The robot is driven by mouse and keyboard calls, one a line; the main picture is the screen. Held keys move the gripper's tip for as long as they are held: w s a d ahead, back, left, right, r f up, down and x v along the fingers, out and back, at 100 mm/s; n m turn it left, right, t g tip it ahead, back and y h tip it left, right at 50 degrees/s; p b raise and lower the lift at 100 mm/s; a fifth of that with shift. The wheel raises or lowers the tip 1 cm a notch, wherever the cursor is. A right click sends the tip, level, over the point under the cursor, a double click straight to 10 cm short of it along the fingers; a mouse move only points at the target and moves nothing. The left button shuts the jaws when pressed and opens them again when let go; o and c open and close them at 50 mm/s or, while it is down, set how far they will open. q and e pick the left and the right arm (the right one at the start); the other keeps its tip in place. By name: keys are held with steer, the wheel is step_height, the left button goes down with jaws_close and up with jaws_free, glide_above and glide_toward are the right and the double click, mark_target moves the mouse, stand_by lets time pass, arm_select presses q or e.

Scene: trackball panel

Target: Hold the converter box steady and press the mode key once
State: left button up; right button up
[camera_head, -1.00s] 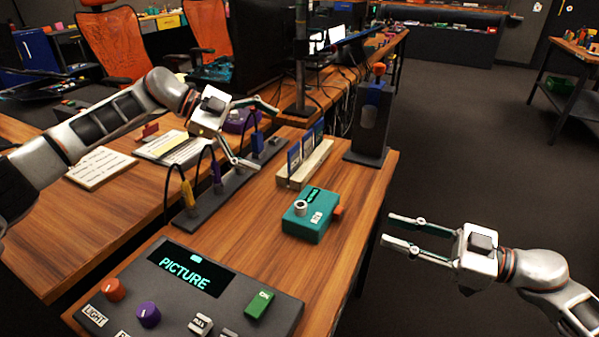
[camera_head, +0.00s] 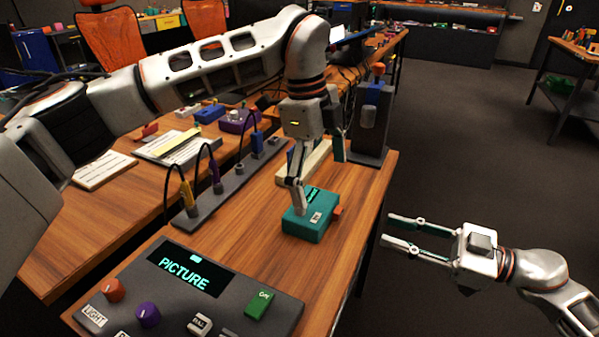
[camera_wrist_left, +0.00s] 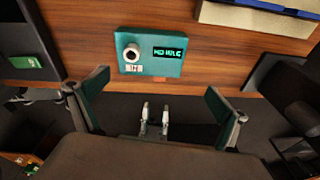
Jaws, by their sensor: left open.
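The teal converter box (camera_head: 305,229) sits on the wooden desk. It has an orange part (camera_head: 337,211) on its right side and a small white label on its front. In the left wrist view the box (camera_wrist_left: 170,67) shows a round white-rimmed knob or key (camera_wrist_left: 132,53), a green-lit display (camera_wrist_left: 167,53) and the label. I cannot tell which part is the mode key. My left gripper (camera_head: 319,172) is open above the box, one finger hiding the round part in the head view; contact is unclear. My right gripper (camera_head: 405,233) is open and empty, right of the desk edge.
A dark panel (camera_head: 236,312) with a lit PICTURE screen stands in front. A grey strip with cabled plugs (camera_head: 228,184) lies left of the box. A cream card holder (camera_head: 318,160) and a dark stand (camera_head: 371,128) are behind. Bare desk lies between box and panel.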

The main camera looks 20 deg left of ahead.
mark_target(312, 208)
arm_select(q)
steer(key=shift+n+y, duration=0.7)
steer(key=shift+y, duration=0.2)
steer(key=a, duration=0.4)
steer(key=shift+s+r, duration=0.3)
steer(key=shift+s, duration=0.1)
steer(key=shift+a+f, duration=0.1)
steer(key=shift+f, duration=3.75)
steer(key=c, duration=1.2)
arm_select(e)
jaws_close()
arm_select(q)
steer(key=shift+s, duration=0.1)
